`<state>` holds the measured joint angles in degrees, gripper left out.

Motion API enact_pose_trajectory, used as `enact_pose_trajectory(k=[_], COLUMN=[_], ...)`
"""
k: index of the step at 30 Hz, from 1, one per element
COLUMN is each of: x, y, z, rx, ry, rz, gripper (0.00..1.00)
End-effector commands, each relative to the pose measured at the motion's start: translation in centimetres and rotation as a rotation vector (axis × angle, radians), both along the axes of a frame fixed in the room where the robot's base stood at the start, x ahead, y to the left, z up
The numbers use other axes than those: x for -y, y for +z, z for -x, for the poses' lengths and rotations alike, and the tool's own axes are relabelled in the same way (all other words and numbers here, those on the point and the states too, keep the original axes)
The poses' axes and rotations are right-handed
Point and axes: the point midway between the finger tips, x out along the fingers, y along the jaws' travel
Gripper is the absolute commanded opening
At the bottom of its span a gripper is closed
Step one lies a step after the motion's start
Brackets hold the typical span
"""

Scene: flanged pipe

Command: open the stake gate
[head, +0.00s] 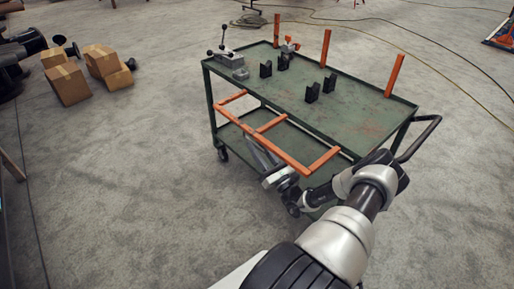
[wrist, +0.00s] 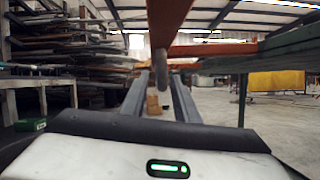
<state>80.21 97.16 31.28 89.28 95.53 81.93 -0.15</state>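The stake gate (head: 284,153) is an orange frame with crossbars on the near long side of the green cart (head: 350,117). It projects outward and down from the cart's top edge. My gripper (head: 257,151) is beneath the gate's outer rail, near its right end. In the wrist view my gripper's two grey fingers (wrist: 159,88) stand apart. An orange gate bar (wrist: 166,22) passes above them, and a crossbar (wrist: 215,49) runs right. A short grey rod (wrist: 158,76) hangs below the bar, seen between the fingers; contact cannot be told.
The cart top carries several black blocks (head: 313,92) and a grey lever tool (head: 229,57). Orange stakes (head: 394,75) stand along its far edge. A push handle (head: 424,136) is at the right. Cardboard boxes (head: 69,84) lie at the left.

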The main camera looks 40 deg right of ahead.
Motion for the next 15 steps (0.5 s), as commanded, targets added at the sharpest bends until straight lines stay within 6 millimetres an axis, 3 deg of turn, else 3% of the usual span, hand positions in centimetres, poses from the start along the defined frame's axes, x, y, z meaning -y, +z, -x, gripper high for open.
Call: enact_pose_trajectory(k=[11,15], x=[0.05,0.04], y=[0.27,0.25], z=[-0.52,-0.50], rx=[0.000,0.000], ry=[-0.001,-0.001], rz=[0.000,0.001], gripper=[0.26,0.03])
